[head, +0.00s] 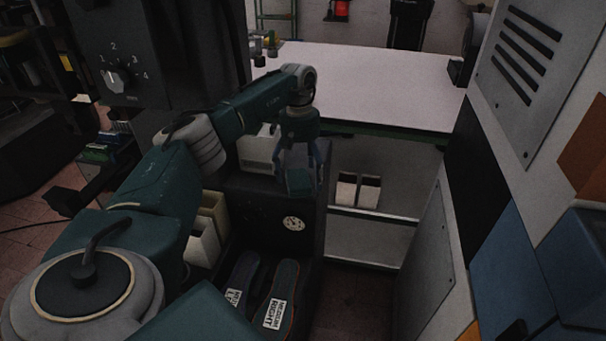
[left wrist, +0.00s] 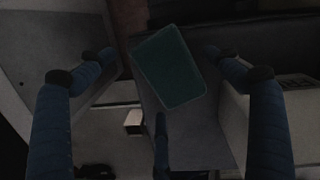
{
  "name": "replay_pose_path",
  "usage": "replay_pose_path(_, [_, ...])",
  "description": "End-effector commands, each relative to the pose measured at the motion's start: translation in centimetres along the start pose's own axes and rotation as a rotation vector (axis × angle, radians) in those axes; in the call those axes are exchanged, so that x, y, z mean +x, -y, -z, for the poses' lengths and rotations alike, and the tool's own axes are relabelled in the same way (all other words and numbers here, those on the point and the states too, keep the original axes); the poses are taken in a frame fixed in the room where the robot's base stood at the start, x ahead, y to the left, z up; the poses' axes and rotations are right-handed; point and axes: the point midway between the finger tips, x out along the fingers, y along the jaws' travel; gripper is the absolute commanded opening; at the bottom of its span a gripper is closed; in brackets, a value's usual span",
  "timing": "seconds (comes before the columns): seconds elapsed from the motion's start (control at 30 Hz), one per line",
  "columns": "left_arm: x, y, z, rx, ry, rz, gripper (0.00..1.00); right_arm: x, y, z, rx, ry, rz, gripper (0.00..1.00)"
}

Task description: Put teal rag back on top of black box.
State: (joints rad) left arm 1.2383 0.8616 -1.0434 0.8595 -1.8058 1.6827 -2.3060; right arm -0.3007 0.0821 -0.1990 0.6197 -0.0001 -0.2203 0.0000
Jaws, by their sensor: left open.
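The teal rag (head: 299,182) is a small flat rectangle at the right end of the top of the black box (head: 262,215), which has a round gauge on its front. In the left wrist view the rag (left wrist: 168,66) lies tilted over a dark grey surface (left wrist: 195,140), near its edge. My left gripper (head: 301,165) is open, pointing down just above the rag. In the left wrist view its spread fingers (left wrist: 160,78) stand around the rag, with no clear grip on it. My right gripper is not in view.
Shoe-like pieces with labels (head: 275,312) lie in front below. Small white boxes (head: 358,190) sit on a shelf to the right. A white table (head: 380,90) is behind; a panelled cabinet (head: 530,130) borders the right.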

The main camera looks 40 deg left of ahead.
Motion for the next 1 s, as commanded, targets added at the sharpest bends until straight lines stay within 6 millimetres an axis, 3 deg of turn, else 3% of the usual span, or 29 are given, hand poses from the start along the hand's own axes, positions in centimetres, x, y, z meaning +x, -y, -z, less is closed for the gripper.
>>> replay_pose_path(0.6, [-11.1, -0.1, 0.1, -0.001, -0.003, -0.002, 0.9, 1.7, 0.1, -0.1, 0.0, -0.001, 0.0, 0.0])
replay_pose_path(1.0, [-12.1, 0.0, 0.0, 0.0, -0.001, -0.001, 0.9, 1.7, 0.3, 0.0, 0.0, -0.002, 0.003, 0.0])
